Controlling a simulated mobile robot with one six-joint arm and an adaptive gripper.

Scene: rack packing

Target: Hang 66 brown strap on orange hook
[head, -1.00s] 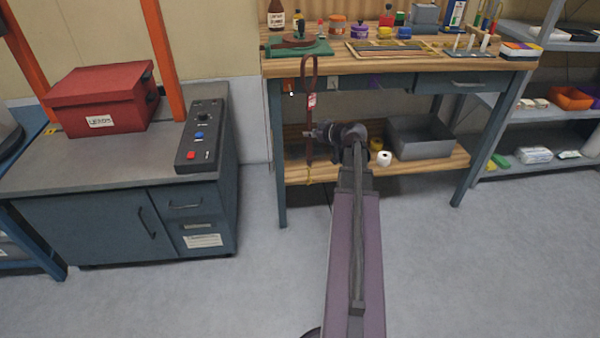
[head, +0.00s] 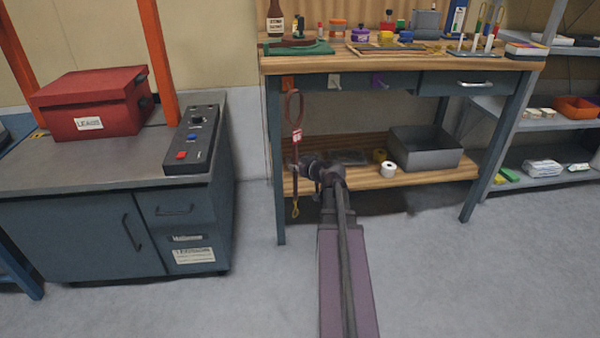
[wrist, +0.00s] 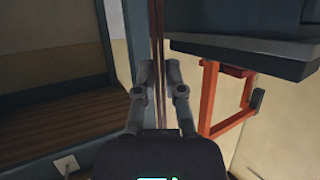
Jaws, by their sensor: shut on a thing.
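The brown strap (head: 293,107) hangs upright in the head view, with a loop at its top, a red and white tag below the loop and a yellowish lower end. My gripper (head: 297,165) is shut on the strap below the tag. In the wrist view the strap (wrist: 157,45) runs between my gripper's fingertips (wrist: 158,72). The orange hook (head: 288,84) is on the bench's front, just above the loop's top. I cannot tell whether they touch. An orange bracket with a dark tip, apparently this hook (wrist: 212,100), is right of the fingers in the wrist view.
A pale hook (head: 334,81) and a purple hook (head: 379,82) sit right of the orange one. The workbench (head: 400,65) has a lower shelf with a grey bin (head: 425,153) and a white roll (head: 388,169). A cabinet (head: 90,235) with a red box stands left.

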